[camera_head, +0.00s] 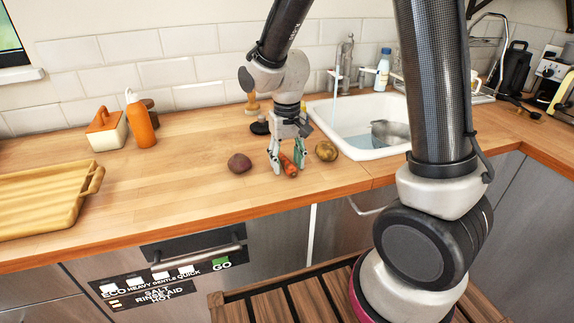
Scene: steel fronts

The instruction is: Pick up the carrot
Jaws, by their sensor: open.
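The orange carrot (289,167) lies on the wooden counter near its front, left of the sink. My gripper (287,166) points straight down over it, with one finger on each side of the carrot. The fingers are apart, and their tips are low, close to the counter. I cannot tell whether either finger touches the carrot. Part of the carrot is hidden by the gripper.
A dark red beet-like vegetable (239,163) lies just left of the gripper, and a potato (326,150) just right. The sink (372,152) holds a pot (390,134). A wooden tray (40,205) and an orange bottle (140,122) stand left.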

